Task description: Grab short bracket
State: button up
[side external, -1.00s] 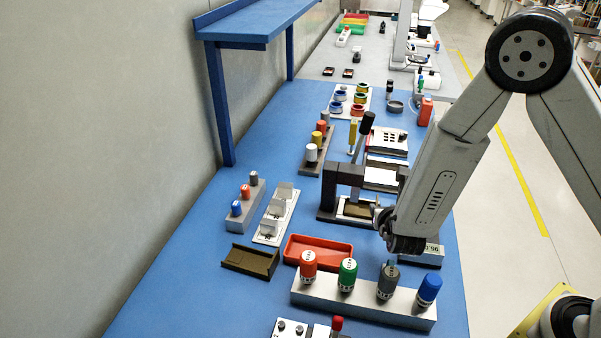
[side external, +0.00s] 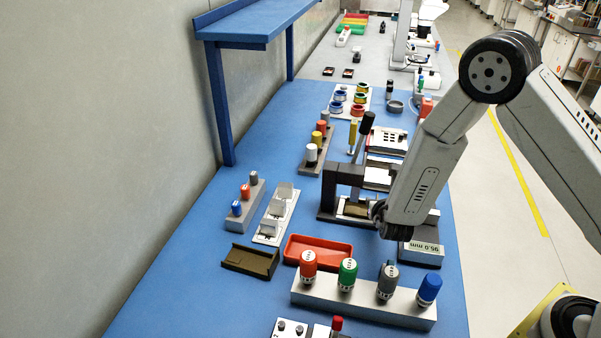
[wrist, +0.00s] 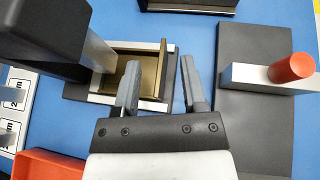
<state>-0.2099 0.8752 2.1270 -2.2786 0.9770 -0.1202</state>
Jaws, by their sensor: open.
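In the side view a white labelled plate (side external: 262,239) holds upright, pale L-shaped brackets (side external: 277,208) in a row, left of the black press fixture (side external: 328,190). I cannot tell which one is the short bracket. In the wrist view only the plate's labelled edge (wrist: 10,137) and parts of the brackets show at the far left. My gripper (wrist: 158,80) is open and empty, with its two grey fingers apart over the near side of a brown box-like nest (wrist: 130,60) in the fixture. In the side view my arm hides the fingers.
An orange-red tray (side external: 318,253) lies in front of the fixture; a grey block (side external: 365,305) with coloured knobs stands nearer. A dark base with a silver bar and red cylinder (wrist: 290,68) stands right of my fingers. Blue bench (side external: 180,260) is clear at the left.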

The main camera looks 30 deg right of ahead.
jog(key=shift+w+d+f, duration=0.2)
jog(key=shift+w+d, duration=0.05)
jog(key=shift+w, duration=0.1)
grip_shut()
dwell(0.4)
